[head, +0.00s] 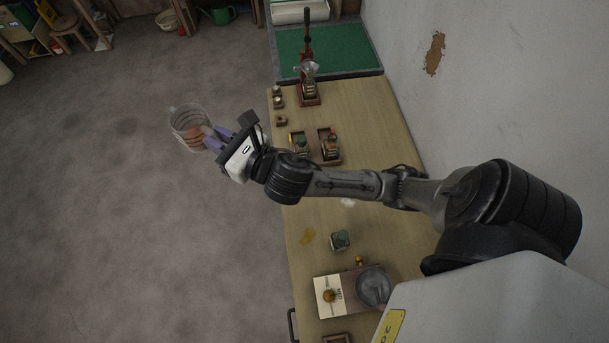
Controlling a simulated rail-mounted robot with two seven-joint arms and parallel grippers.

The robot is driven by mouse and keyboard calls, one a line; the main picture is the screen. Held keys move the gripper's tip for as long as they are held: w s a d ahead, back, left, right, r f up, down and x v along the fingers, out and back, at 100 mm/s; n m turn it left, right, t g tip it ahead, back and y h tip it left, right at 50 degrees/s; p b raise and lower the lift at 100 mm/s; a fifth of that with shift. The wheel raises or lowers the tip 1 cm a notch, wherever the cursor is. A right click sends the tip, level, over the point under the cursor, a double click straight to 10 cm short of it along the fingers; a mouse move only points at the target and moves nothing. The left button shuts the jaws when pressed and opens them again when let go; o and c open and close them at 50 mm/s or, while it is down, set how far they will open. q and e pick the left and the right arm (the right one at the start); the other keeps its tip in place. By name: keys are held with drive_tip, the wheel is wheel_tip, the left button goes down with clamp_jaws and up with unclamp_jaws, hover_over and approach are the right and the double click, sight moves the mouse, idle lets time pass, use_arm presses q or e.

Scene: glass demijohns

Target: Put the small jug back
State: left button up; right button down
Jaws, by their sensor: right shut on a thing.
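My right gripper (214,139) reaches out over the left edge of the bench. It is shut on a clear, ribbed glass vessel (184,119), which looks like the small jug. The jug is held in the air beyond the bench edge, with the grey floor behind it. The fingers cover its right side, and a reddish-brown patch shows through the glass near them. Its handle and mouth cannot be made out clearly. My left gripper is not in view.
A green mat (345,46) lies at the far end.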

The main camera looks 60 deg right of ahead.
drive_tip(key=s+d+f+h+b, duration=0.1)
drive_tip(key=s+d+f+b, duration=0.35)
drive_tip(key=f, duration=0.45)
drive_tip(key=s+d+f+m+b, duration=0.1)
drive_tip(key=s+d+f+b, duration=0.2)
drive_tip(key=f+b, duration=0.4)
drive_tip(key=s+d+f+h+b, duration=0.1)
drive_tip(key=s+d+f+b, duration=0.25)
drive_tip(key=f, duration=0.65)
drive_tip(key=s+d+f+b, duration=0.4)
drive_tip(key=s+f+b, duration=0.2)
drive_tip(key=s+f, duration=0.25)
drive_tip(key=s+d+f+b, duration=0.5)
drive_tip(key=s+f+b, duration=0.2)
drive_tip(key=s+f, duration=0.15)
drive_tip(key=shift+y, duration=0.3)
drive_tip(key=shift+w+a+f+b, duration=0.1)
drive_tip(key=shift+w+f+b, duration=0.4)
drive_tip(key=shift+w+f, duration=2.2)
drive_tip(key=shift+w+f+b, duration=0.45)
drive_tip(key=shift+w+f, duration=2.05)
drive_tip(key=shift+w, duration=0.4)
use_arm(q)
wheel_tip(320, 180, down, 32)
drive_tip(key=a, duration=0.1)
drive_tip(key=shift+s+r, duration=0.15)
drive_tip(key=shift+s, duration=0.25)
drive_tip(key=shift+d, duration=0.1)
